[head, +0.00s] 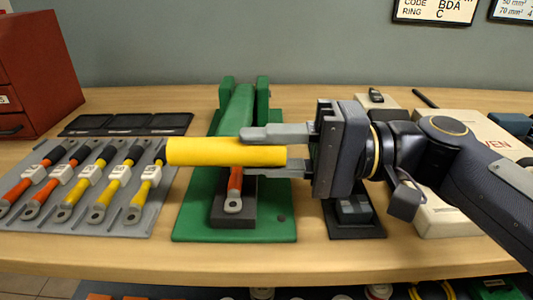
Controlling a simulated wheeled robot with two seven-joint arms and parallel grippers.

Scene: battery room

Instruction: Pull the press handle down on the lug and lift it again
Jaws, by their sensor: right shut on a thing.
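The green press (190,218) stands on the bench in the middle of the head view. Its yellow handle (195,151) lies sideways, low over the front of the press. My right gripper (265,150) comes in from the right and is shut on the handle near its right end. Below the handle, the lug (234,203) with an orange-red sleeve or cable lies on the dark block (248,215) of the press. Its upper part is hidden behind the handle and the fingers. My left gripper is not in view.
A grey rack (110,222) with several tagged cable lugs lies at the left, by dark trays (125,123) and a red cabinet (35,75). A dark fixture (353,215) stands under my right gripper. A pale box (440,215) lies at the right.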

